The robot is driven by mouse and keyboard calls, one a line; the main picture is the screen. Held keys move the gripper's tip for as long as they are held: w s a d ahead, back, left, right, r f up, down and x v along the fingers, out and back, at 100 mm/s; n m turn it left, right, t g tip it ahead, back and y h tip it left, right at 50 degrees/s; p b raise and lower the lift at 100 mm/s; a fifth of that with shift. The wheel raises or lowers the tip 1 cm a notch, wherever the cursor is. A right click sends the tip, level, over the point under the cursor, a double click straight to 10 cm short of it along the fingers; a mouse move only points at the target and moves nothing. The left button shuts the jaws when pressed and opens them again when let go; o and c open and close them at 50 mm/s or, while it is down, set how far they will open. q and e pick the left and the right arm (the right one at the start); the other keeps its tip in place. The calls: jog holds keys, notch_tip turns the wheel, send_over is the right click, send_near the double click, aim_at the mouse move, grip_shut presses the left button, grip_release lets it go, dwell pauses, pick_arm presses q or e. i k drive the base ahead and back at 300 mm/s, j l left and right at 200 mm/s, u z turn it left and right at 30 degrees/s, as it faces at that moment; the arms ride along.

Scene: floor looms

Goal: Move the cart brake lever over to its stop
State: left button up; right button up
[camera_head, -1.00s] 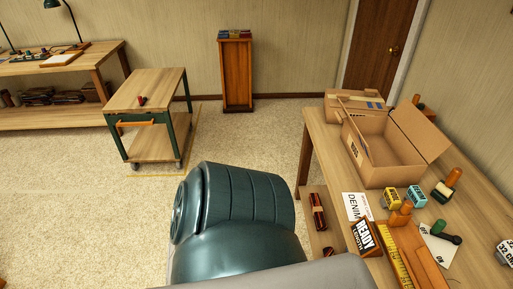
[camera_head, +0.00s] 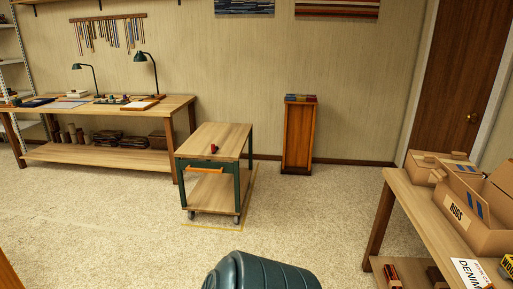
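The cart (camera_head: 230,136) stands left of centre on the floor, with a wooden top, green legs, a lower shelf and casters. An orange handle bar (camera_head: 204,170) runs along its front side. A small red piece with a dark base (camera_head: 214,149) stands on the cart's top near the front edge. It could be the brake lever, but it is too small to tell, and so is its position against any stop. Neither of my grippers shows.
Yellow floor tape (camera_head: 247,205) edges the cart's spot. A long workbench (camera_head: 95,155) with lamps stands behind left. A wooden cabinet (camera_head: 298,135) stands behind right. A table (camera_head: 424,205) with an open box (camera_head: 470,219) is at right. The carpet before the cart is clear.

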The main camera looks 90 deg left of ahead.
aim_at(214, 147)
jog(key=u, duration=1.9)
jog(key=i+j+u, duration=0.5)
jog(key=u, duration=0.3)
jog(key=i+u, duration=0.45)
